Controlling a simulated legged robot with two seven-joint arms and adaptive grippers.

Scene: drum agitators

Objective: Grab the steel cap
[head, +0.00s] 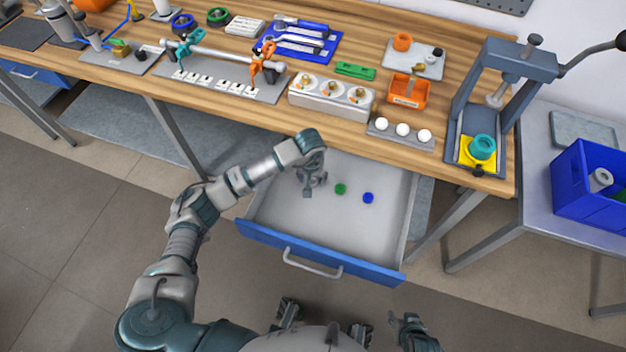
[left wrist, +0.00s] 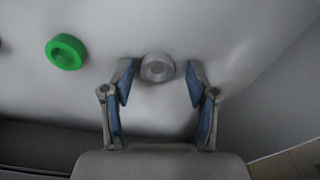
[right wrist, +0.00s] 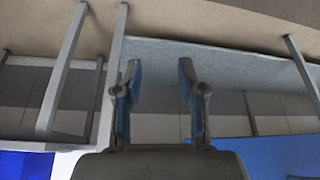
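The steel cap (left wrist: 157,68) is a small grey disc on the drawer floor. In the left wrist view it sits between and slightly beyond my left fingertips, with a gap to each finger. My left gripper (head: 309,188) is open and reaches down into the open drawer. In the head view the gripper largely covers the cap's place, so I cannot make out the cap clearly there. My right gripper (right wrist: 158,75) is open and empty, low beside my body, away from the drawer.
The drawer (head: 270,234) also holds a green cap (head: 340,189) and a blue cap (head: 368,198) right of my left gripper. The workbench (head: 225,105) above carries tools, fixtures and a press (head: 520,62). A blue crate (head: 575,205) stands on the side table.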

